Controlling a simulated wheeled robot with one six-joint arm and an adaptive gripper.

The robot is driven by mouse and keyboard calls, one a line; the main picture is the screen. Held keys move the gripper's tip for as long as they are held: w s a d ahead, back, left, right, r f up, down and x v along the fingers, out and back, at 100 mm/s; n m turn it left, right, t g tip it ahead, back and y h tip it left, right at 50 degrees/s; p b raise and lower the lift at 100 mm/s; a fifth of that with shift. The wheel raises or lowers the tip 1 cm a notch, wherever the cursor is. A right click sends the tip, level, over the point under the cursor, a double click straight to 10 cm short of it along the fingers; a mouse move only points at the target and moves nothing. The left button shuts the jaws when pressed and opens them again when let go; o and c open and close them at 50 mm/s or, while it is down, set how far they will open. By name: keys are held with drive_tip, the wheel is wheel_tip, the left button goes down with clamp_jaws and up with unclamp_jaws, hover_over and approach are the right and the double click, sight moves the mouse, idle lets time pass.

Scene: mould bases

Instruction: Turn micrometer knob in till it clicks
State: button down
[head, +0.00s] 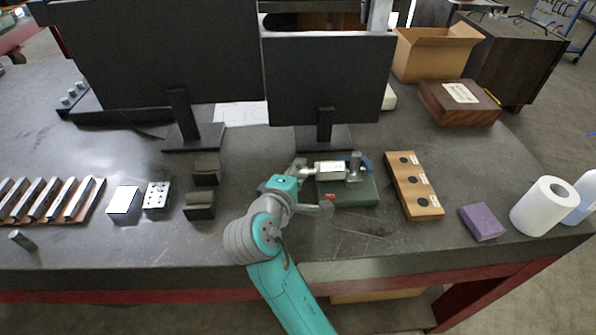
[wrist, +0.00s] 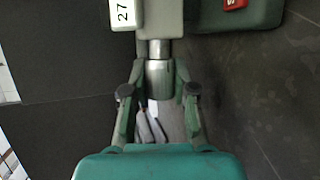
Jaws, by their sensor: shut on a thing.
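The micrometer (head: 331,169) lies level over a dark green base (head: 350,193) near the middle of the bench. Its grey body shows in the wrist view with a white label (wrist: 122,12) reading 27. The metal knob (wrist: 158,74) sticks out of the body toward my gripper (wrist: 159,72). My gripper, also in the head view (head: 301,170), is shut on the knob, one finger on each side. My arm comes in from the front and hides part of the base's left side. An upright grey metal piece (head: 355,166) stands at the micrometer's right end.
Two monitors (head: 327,85) stand behind. A wooden block with dark holes (head: 414,186), a purple block (head: 482,222) and a white roll (head: 542,206) lie to the right. Dark V-shaped blocks (head: 199,206) stand to the left. The bench front is mostly clear.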

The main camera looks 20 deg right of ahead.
drive_tip(key=shift+f+t+h, duration=0.15)
drive_tip(key=shift+t+h, duration=0.25)
drive_tip(key=shift+t, duration=0.1)
drive_tip(key=shift+m+t+h, duration=0.4)
drive_tip(key=shift+m+t, duration=0.1)
drive_tip(key=shift+t, duration=0.2)
drive_tip(key=c, duration=0.9)
unclamp_jaws()
drive_tip(key=v, duration=1.2)
